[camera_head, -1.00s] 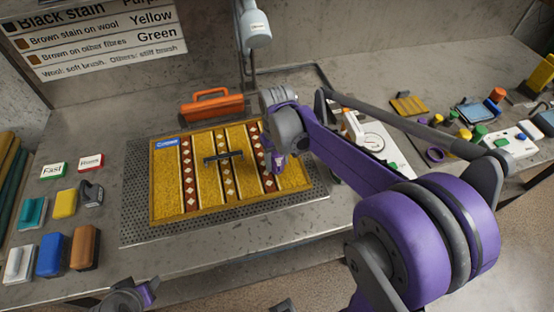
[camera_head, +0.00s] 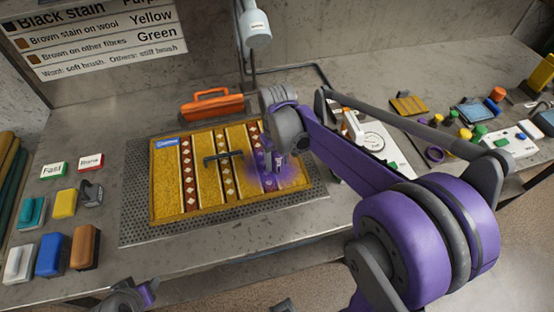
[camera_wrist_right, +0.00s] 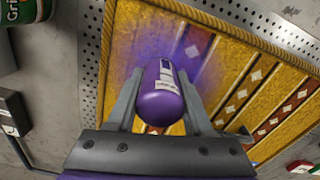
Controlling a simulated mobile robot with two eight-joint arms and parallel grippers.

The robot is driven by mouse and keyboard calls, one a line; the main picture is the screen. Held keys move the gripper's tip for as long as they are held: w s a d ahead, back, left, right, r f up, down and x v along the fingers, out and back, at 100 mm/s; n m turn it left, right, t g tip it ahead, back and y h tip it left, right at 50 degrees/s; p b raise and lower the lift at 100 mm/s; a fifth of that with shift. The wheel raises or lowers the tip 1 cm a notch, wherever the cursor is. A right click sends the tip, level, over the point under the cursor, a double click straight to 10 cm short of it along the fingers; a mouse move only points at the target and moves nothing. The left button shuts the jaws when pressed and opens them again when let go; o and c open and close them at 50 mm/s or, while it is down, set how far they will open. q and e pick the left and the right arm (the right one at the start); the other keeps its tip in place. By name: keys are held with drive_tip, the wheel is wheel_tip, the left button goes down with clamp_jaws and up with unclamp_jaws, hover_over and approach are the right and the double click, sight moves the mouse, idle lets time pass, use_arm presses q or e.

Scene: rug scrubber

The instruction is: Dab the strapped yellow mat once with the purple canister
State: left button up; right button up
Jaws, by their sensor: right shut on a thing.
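The yellow mat (camera_head: 216,195) lies on a perforated grey plate, with brown-and-white diamond stripes and a blue label. A dark bar (camera_head: 222,156) sits across its middle. My right gripper (camera_head: 274,165) is over the mat's right part. In the right wrist view it is shut on the purple canister (camera_wrist_right: 162,100), whose far end points at the mat (camera_wrist_right: 225,62). A purple haze spreads over the mat around the canister; whether the canister touches the mat I cannot tell. My left gripper (camera_head: 140,292) shows partly at the bottom edge; its fingers are unclear.
An orange-handled box (camera_head: 212,107) stands behind the mat. A dial scale (camera_head: 374,141) and small parts are at the right. A lamp hangs above.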

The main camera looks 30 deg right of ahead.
drive_tip(key=shift+r+p, duration=1.85)
drive_tip(key=shift+r, duration=1.65)
use_arm(q)
drive_tip(key=r, duration=0.1)
drive_tip(key=w+r, duration=0.1)
drive_tip(key=r, duration=0.1)
drive_tip(key=w+r, duration=0.1)
drive_tip(key=r, duration=0.1)
use_arm(e)
drive_tip(key=shift+f, duration=0.1)
